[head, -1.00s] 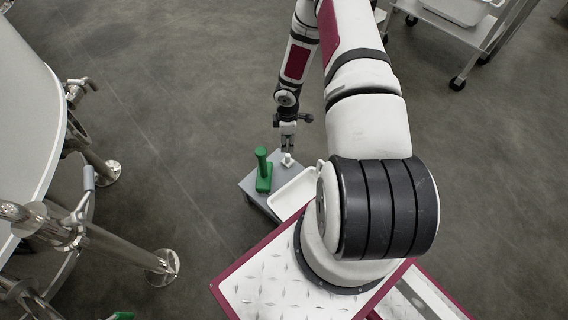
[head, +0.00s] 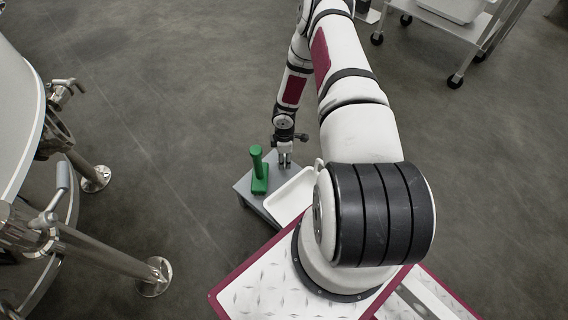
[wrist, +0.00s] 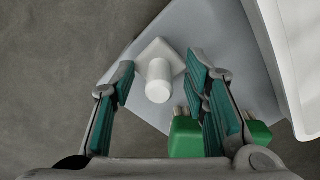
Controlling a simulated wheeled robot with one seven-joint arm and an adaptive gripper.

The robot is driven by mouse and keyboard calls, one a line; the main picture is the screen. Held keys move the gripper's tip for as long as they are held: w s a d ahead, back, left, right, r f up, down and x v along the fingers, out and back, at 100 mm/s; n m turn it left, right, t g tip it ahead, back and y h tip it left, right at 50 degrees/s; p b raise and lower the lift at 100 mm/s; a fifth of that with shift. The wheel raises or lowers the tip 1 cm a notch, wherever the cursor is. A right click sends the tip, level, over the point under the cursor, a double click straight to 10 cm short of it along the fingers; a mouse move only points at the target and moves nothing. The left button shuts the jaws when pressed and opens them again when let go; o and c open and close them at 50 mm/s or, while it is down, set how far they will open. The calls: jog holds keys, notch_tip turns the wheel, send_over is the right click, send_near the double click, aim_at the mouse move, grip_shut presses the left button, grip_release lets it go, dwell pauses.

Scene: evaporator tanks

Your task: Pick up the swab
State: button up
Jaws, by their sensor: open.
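The swab appears to be the small white piece, a short round stem on a squarish flat base; in the wrist view the swab (wrist: 159,82) stands on the grey stand top. My gripper (wrist: 162,64) is open, with its teal-padded fingers on either side of the swab and a gap visible at each side. In the head view my gripper (head: 284,163) points down over the stand and hides most of the swab.
A white tray (head: 290,196) lies on the grey stand (head: 243,187). Steel tank legs (head: 105,258) are at left, a cart (head: 470,32) at upper right.

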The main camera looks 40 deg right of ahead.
grip_shut()
notch_tip(320, 180, up, 10)
jog(key=p, duration=0.4)
dwell(0.3)
